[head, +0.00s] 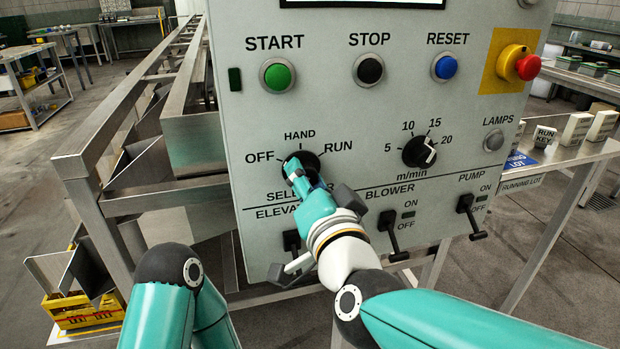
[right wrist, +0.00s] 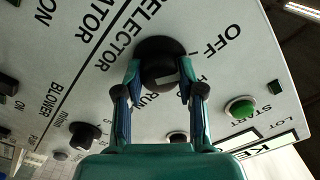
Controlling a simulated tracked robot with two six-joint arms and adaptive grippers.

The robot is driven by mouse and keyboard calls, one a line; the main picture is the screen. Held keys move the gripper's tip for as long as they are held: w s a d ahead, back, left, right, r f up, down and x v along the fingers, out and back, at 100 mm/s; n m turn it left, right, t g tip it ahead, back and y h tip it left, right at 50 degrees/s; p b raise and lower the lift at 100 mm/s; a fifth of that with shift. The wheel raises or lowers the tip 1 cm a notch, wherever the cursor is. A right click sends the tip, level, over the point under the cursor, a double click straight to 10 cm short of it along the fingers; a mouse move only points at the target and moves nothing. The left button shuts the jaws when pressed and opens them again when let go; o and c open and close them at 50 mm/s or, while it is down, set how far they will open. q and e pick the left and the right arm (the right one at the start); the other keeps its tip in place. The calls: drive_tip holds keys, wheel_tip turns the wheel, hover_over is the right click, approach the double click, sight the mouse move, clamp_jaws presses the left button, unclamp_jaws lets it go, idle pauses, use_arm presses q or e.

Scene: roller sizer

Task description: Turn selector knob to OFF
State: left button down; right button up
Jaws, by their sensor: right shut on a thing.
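The selector knob (head: 303,160) is black and round, on the grey control panel, with OFF at its left, HAND above and RUN at its right. My right gripper (head: 294,172) reaches it from below and partly covers it. In the right wrist view the fingers of the right gripper (right wrist: 159,76) are shut on the two sides of the selector knob (right wrist: 158,50). A pale mark on the knob shows between the fingers, on the side facing HAND and RUN; its exact setting is hard to tell. My left gripper is out of view.
The panel (head: 330,110) also has a green START button (head: 278,75), a black STOP button (head: 369,69), a blue RESET button (head: 445,67) and a red emergency stop (head: 527,67). A speed dial (head: 419,151) is at right. The blower lever (head: 391,232) and pump lever (head: 468,212) stick out below.

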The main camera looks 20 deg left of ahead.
drive_tip(key=shift+f, duration=0.3)
drive_tip(key=o, duration=1.1)
drive_tip(key=shift+o, duration=0.2)
drive_tip(key=shift+r, duration=0.1)
drive_tip(key=v, duration=0.7)
drive_tip(key=shift+s+d, duration=0.15)
drive_tip(key=shift+s, duration=0.05)
